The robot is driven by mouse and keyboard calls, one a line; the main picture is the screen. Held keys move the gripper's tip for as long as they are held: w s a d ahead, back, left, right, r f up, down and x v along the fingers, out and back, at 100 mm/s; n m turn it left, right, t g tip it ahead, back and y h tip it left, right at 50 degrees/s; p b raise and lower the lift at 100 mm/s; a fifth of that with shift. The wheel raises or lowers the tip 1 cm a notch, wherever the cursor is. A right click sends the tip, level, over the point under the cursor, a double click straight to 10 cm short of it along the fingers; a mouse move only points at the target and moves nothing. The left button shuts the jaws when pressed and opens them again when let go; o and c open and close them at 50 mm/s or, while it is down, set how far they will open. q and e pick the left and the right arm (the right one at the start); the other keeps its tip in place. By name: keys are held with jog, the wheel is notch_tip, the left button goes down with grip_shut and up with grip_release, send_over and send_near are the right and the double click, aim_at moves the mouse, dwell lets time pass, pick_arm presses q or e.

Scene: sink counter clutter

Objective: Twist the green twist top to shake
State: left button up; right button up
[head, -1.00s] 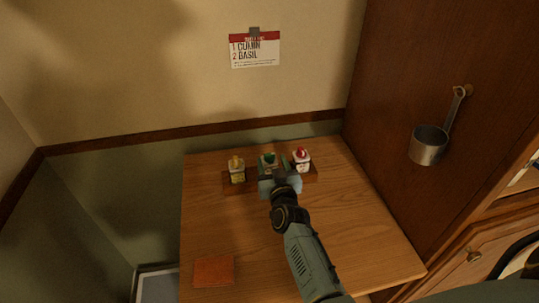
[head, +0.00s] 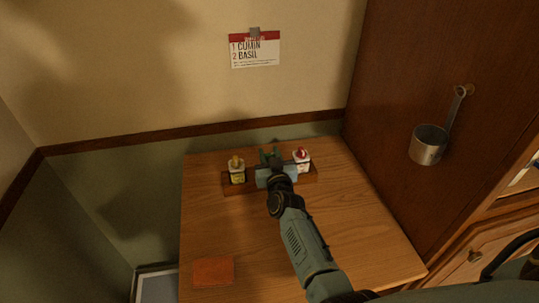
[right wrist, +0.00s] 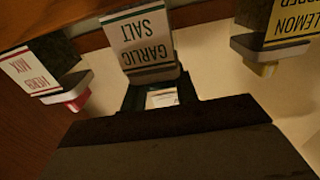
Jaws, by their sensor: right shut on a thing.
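My right gripper (head: 270,158) is shut at the middle jar in the wooden rack, on its green twist top. The top is mostly hidden by the fingers in the head view. In the right wrist view the middle jar (right wrist: 145,40) appears upside down, labelled "GARLIC SALT", with its top end between the dark fingers (right wrist: 160,97). Whether the jar is raised off the rack I cannot tell. My left gripper is not in view.
A yellow-topped jar (head: 237,171) stands left of the gripper and a red-topped jar (head: 302,160) close on its right, both in the wooden rack (head: 238,188). An orange-brown square (head: 213,271) lies at the front left. A metal scoop (head: 429,145) hangs on the right panel.

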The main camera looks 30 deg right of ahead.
jog(key=shift+n+y, duration=0.3)
jog(key=shift+y, duration=0.2)
jog(key=o, duration=1)
jog(key=shift+s, duration=0.15)
jog(key=s+a, duration=0.1)
jog(key=s, duration=0.7)
jog(key=s+a, duration=0.1)
jog(key=s, duration=0.4)
jog(key=shift+a, duration=0.3)
